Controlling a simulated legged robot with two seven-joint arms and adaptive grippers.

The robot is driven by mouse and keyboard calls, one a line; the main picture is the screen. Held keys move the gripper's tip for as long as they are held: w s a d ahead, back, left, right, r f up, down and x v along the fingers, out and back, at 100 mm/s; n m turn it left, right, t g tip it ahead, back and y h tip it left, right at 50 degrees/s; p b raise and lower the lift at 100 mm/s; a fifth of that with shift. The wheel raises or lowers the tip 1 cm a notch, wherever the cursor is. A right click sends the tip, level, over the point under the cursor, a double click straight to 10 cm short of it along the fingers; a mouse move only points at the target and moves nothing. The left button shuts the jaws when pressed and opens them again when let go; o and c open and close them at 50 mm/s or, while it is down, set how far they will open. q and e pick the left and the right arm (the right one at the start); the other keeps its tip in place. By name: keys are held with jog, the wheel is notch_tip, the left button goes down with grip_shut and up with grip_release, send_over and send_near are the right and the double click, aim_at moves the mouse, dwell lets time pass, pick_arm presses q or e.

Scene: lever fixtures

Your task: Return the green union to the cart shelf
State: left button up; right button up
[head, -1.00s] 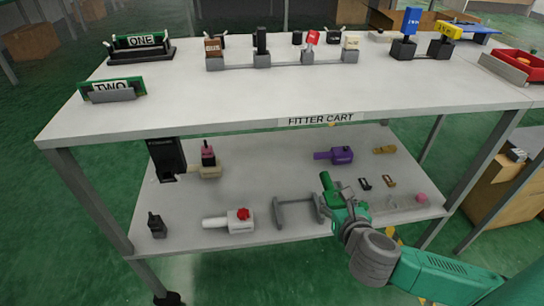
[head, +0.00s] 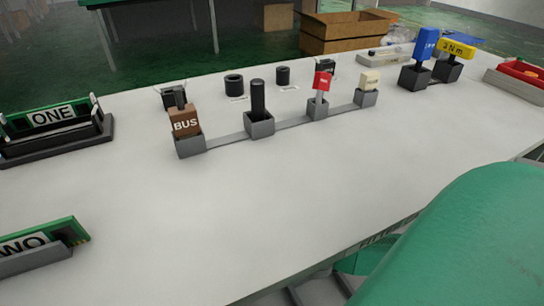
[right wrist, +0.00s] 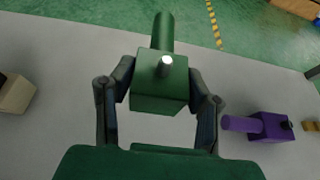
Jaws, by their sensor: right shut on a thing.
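The green union (right wrist: 160,98) is a dark green block with a round green barrel at its far end and a small pale stub on top. In the right wrist view it sits between the two fingers of my right gripper (right wrist: 162,82), which is shut on it. The light grey cart shelf (right wrist: 65,70) lies below and around it. I cannot tell whether the union touches the shelf or hangs just above it. In the head view my green right arm fills the lower right, and its gripper and the union are hidden. My left gripper is not in view.
A purple fitting (right wrist: 268,126) lies right of the union, and a cream block (right wrist: 14,94) is at the left.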

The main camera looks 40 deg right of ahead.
notch_tip(320, 180, down, 9)
jog(key=b, duration=0.4)
jog(key=shift+s+f, duration=0.1)
jog(key=shift+f, duration=0.05)
jog(key=o, duration=1.2)
jog(key=p+v, duration=0.3)
jog(key=v, duration=0.8)
jog(key=shift+r, duration=0.2)
jog(key=shift+s+a+r, duration=0.2)
jog(key=shift+s, duration=0.25)
